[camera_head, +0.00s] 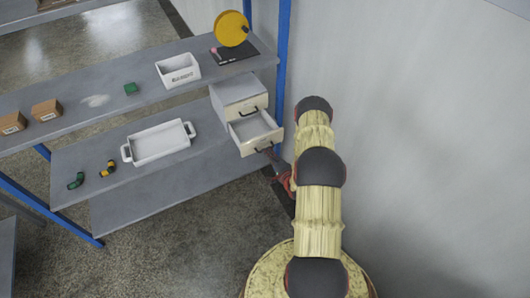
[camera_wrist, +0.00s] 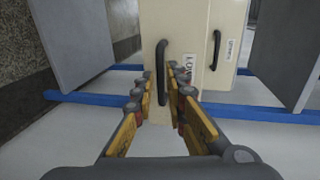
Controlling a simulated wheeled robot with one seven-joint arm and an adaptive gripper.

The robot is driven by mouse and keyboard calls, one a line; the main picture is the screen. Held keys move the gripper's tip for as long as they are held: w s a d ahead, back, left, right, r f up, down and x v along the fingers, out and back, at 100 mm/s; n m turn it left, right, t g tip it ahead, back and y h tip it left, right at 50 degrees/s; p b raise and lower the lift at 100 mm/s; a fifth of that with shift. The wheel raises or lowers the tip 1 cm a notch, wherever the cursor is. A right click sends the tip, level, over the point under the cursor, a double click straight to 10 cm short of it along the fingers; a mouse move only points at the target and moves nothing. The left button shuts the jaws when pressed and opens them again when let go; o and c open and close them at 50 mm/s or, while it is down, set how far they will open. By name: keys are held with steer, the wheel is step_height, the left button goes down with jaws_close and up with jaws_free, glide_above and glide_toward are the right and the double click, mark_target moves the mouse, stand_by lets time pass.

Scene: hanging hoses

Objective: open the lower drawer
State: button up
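The small cream drawer unit (camera_head: 236,92) stands on the shelf at the right end of the rack. Its lower drawer (camera_head: 255,130) is pulled well out, its empty inside showing in the head view. In the wrist view the picture is turned sideways: the lower drawer's front (camera_wrist: 152,22) is nearest, with a partly hidden label and a dark handle (camera_wrist: 162,60). The upper drawer (camera_wrist: 229,40) is shut behind it. My gripper (camera_head: 271,156) is just in front of the lower handle. In the wrist view my gripper (camera_wrist: 163,76) has fingers apart, gaps showing either side of the handle.
A white two-handled tray (camera_head: 158,144) and small green and yellow items (camera_head: 108,168) lie on the same shelf. The upper shelf holds a white bin (camera_head: 178,70), boxes (camera_head: 47,109) and a yellow disc (camera_head: 231,28). A blue post (camera_head: 282,60) and wall (camera_head: 420,120) are close by.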

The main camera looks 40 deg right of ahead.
steer(key=shift+b+x, duration=0.4)
steer(key=shift+x, duration=1.3)
steer(key=shift+c, duration=0.5)
jaws_close()
